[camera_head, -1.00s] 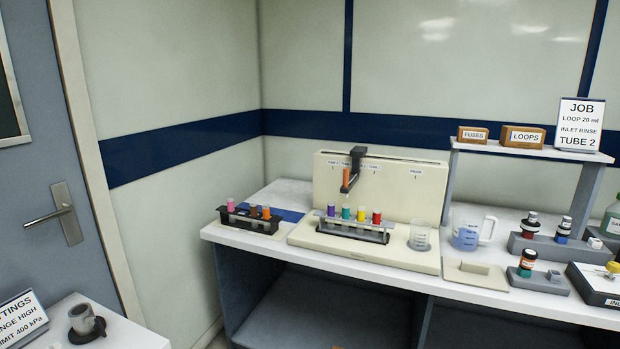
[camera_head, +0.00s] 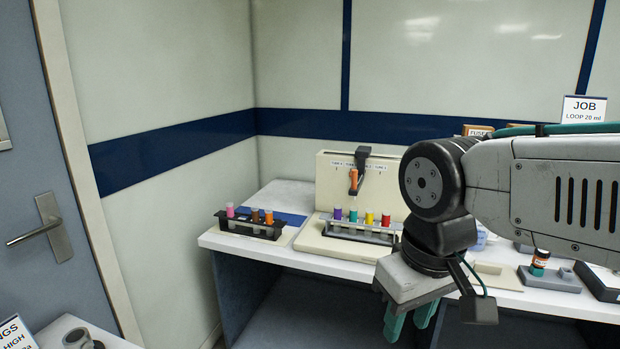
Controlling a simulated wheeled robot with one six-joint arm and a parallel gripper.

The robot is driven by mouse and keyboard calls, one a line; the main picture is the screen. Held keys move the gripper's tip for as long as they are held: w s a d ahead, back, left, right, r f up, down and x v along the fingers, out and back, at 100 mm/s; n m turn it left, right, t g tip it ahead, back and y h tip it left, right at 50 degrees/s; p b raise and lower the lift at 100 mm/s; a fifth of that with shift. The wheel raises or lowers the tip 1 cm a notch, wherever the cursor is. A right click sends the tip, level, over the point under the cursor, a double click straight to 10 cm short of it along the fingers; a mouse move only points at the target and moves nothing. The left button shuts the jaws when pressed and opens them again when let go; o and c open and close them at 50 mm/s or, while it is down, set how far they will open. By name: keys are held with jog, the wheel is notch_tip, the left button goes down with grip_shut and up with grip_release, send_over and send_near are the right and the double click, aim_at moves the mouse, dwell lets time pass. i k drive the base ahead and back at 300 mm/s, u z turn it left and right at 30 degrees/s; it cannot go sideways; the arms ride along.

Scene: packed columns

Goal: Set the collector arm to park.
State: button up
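The collector arm (camera_head: 361,158) is a black bracket with an orange-brown handle (camera_head: 353,181) on the upright cream panel of the collector (camera_head: 331,184). It stands among the tube labels, left of the panel's middle. The panel's right part, where a park label showed earlier, is hidden behind my arm. Below it a rack (camera_head: 361,234) holds several tubes with purple, teal, yellow and red caps. My gripper (camera_head: 409,324), with green fingers, hangs low in front of the bench edge, right of and below the collector arm. Its fingers are apart with nothing between them.
A black rack (camera_head: 250,226) with pink, orange and brown capped tubes stands left of the collector. A brown bottle (camera_head: 540,262) stands at the right of the bench. My arm covers the bench's middle right. The left wall and door (camera_head: 30,180) are clear.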

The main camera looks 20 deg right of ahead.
aim_at(362, 152)
jog(key=u, duration=0.1)
jog(key=i, duration=0.85)
jog(key=z, duration=0.8)
jog(key=i, duration=0.6)
jog(key=z, duration=0.6)
